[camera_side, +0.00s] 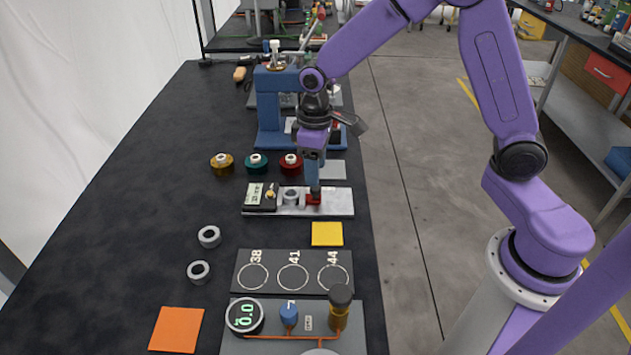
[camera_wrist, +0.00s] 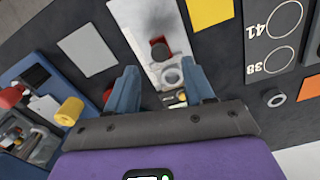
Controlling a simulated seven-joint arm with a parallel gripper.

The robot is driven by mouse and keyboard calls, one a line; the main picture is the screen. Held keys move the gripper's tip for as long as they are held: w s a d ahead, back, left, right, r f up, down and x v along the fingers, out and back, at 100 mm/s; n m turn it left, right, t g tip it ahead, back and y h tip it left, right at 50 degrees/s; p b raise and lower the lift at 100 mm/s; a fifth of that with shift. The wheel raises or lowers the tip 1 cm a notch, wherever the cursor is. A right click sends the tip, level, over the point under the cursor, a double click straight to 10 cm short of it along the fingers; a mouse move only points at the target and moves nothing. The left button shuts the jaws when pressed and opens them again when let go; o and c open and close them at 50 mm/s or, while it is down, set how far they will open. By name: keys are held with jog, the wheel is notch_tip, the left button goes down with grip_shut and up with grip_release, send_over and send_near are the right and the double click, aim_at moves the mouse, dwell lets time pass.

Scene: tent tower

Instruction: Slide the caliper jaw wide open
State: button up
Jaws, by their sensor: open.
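In the wrist view the red jaw (camera_wrist: 158,51) lies just past the fingertips and the ring (camera_wrist: 172,76) shows between the fingers. My gripper (camera_side: 313,182) points down above the red jaw; its blue fingers (camera_wrist: 160,72) are apart and empty. I cannot tell whether they touch the jaw.
Two loose grey rings (camera_side: 209,237) (camera_side: 199,272) lie left. A black board (camera_side: 272,284) with circles marked 38, 41 and 44 lies in front, near a yellow square (camera_side: 327,234). Coloured spools (camera_side: 256,164) and a blue press (camera_side: 268,112) stand behind.

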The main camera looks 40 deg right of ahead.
aim_at(311, 194)
jog(key=shift+f, duration=2.45)
